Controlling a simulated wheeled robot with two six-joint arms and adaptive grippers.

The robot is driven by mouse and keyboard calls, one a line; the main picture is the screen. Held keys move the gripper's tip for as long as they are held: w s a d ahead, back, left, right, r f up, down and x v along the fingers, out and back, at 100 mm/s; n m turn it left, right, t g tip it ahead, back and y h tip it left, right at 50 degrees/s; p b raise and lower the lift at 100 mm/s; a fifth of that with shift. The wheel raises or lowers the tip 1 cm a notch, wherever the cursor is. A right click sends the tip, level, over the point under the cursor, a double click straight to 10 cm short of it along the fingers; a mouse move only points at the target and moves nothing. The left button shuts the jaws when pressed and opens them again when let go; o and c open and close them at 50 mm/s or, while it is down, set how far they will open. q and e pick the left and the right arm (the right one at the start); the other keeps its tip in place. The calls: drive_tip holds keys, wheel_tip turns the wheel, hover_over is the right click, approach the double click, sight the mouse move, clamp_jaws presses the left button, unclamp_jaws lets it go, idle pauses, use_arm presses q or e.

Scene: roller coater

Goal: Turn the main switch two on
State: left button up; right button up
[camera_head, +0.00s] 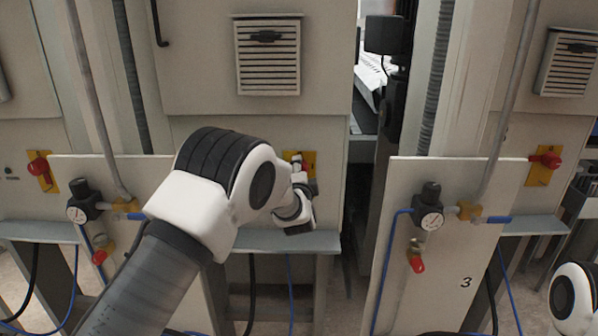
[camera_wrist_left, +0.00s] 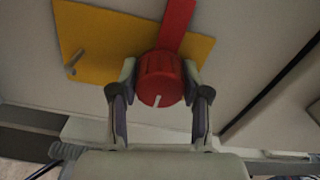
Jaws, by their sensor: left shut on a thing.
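A red rotary switch knob (camera_wrist_left: 160,82) with a white mark on its front sits on a yellow plate (camera_wrist_left: 100,42) in the left wrist view. A red bar runs up from behind the knob. My left gripper (camera_wrist_left: 160,88) is shut on the knob, one finger on each side. The white mark points downward and slightly left in that view. In the head view the yellow plate (camera_head: 289,156) shows on the middle cabinet, and my left gripper (camera_head: 303,184) partly covers the knob. My right gripper is out of view.
Similar red switches stand on the left (camera_head: 38,167) and right (camera_head: 549,159) cabinets. Pressure gauges (camera_head: 78,214) and (camera_head: 431,219) with blue hoses sit on the front panels. The right panel carries a "3" (camera_head: 466,282). A narrow gap separates the middle and right cabinets.

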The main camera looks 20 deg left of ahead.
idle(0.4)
use_arm(q)
drive_tip(key=o, duration=1.1)
drive_tip(key=shift+o, duration=0.2)
drive_tip(key=v, duration=1.2)
